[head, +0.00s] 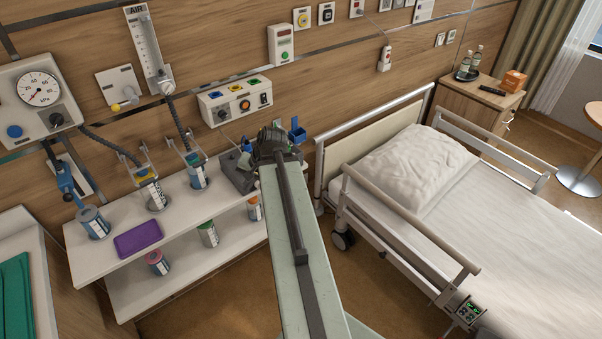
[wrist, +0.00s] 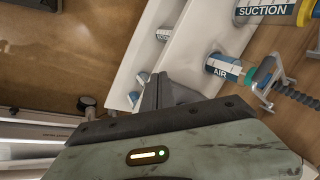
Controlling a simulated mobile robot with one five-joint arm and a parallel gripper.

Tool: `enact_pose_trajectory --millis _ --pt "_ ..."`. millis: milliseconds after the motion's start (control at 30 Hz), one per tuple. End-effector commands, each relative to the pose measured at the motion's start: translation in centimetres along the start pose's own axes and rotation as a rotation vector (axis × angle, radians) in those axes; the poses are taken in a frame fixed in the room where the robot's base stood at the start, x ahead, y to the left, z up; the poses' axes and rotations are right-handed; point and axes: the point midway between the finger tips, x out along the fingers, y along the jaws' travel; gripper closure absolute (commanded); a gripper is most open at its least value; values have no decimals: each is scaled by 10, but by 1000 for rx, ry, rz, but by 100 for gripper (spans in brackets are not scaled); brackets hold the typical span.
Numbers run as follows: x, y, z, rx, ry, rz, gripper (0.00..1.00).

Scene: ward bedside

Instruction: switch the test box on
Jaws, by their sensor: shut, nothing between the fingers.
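A white wall box (head: 236,101) with coloured sockets on top and a dark round knob and an orange-ringed button on its front is on the wood panel. I cannot read a label that tells which is the test box. My gripper (wrist: 160,82) is shut and empty in the wrist view, with its fingers over the white shelf. In the head view my dark wrist is below and right of the wider box, apart from it; my fingertips are hidden there.
The white shelf unit (head: 120,262) below holds labelled canisters and a purple tray (head: 138,238). Hoses and an air flowmeter (head: 147,45) are on the wall at left. The bed (head: 470,225) with raised rails stands close to the right of my arm.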

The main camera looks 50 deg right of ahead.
Motion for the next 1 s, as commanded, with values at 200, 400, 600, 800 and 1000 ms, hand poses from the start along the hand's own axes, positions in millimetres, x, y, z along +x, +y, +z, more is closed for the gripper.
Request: enact_pose_trajectory --millis 200,400,600,800,1000 --pt "-56 140 -96 470 224 -166 100" --pt "-90 200 -123 653 323 -242 100" --pt "-94 204 -125 669 332 -250 100" --pt "-92 204 -125 667 331 -248 100" --pt "-78 211 -128 669 333 -247 100"
